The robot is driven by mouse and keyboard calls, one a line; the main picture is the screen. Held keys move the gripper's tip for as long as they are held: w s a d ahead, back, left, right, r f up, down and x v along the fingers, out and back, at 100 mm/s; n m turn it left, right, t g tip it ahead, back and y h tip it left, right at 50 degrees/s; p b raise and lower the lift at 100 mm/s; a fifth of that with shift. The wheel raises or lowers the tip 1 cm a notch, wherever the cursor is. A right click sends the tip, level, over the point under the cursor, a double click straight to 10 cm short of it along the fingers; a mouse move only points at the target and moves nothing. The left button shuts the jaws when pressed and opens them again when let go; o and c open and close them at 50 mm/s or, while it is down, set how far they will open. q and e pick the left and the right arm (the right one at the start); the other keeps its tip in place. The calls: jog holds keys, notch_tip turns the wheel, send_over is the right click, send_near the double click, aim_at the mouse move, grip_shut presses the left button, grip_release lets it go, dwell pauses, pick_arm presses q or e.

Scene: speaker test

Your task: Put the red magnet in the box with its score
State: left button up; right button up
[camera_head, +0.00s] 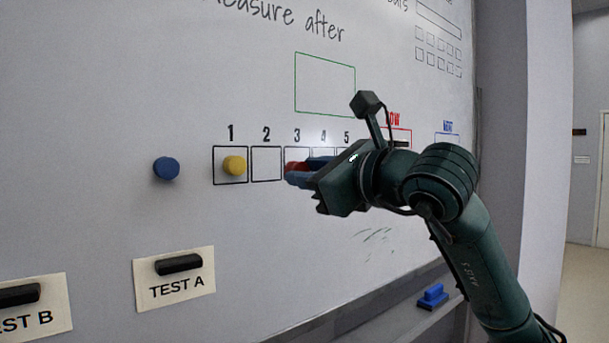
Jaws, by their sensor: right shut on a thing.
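The red magnet (297,167) is at the left side of box 3 (290,151) on the whiteboard, partly hidden by my gripper. My right gripper (305,173) comes in from the right and is shut on the red magnet. Its fingers cover most of box 3 and parts of boxes 4 and 5. The numbers 1 to 5 stand above the row of boxes. I cannot tell whether the magnet touches the board. My left gripper is not in view.
A yellow magnet (235,166) sits in box 1. A blue magnet (166,169) is on the board left of the row. TEST A (175,288) and TEST B (40,298) cards hang below under black magnets. A blue eraser (432,296) lies on the ledge. Box 2 (266,164) is empty.

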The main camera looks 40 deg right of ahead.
aim_at(305, 165)
jog(key=shift+d+r+h, duration=0.25)
jog(key=shift+r+h, duration=0.05)
jog(key=shift+r, duration=0.1)
jog(key=shift+w, duration=0.4)
jog(key=shift+w+a+p, duration=0.15)
jog(key=shift+w+p, duration=0.45)
jog(key=shift+w, duration=1.1)
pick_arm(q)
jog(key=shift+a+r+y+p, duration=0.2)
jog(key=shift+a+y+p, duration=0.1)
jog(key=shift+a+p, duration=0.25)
pick_arm(e)
jog(key=shift+w+a, duration=0.2)
jog(key=shift+w, duration=1.45)
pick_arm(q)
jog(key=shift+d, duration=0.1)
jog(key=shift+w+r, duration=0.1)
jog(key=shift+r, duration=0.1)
pick_arm(e)
jog(key=shift+w, duration=0.35)
